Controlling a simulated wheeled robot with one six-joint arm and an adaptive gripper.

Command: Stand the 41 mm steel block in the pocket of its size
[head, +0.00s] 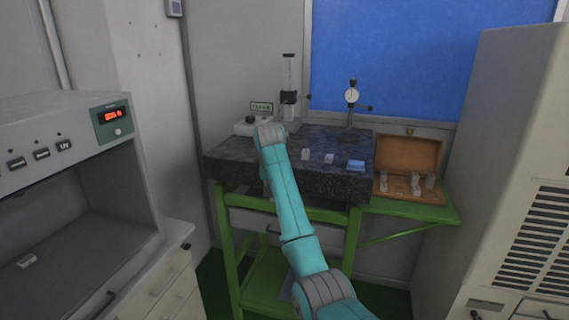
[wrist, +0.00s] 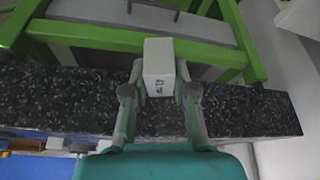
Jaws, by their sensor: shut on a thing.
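A pale grey steel block (wrist: 159,58) is held between the two fingers of my gripper (wrist: 161,84) in the wrist view. Dark marks on the block's face are too small to read. In that picture the block overlaps the front edge of the dark granite plate (wrist: 240,108) and the green frame. In the head view my arm hides the gripper and the held block. The open wooden case (head: 412,152) stands right of the plate, with several pale blocks (head: 415,183) standing in its base. Which pocket fits the held block cannot be told.
Two small pale blocks (head: 305,154) (head: 329,158) and a blue cloth (head: 356,165) lie on the granite. A dial gauge stand (head: 351,110), a tall column stand (head: 289,90) and a white device (head: 248,128) stand at its back. A tall beige cabinet (head: 515,150) bounds the right side.

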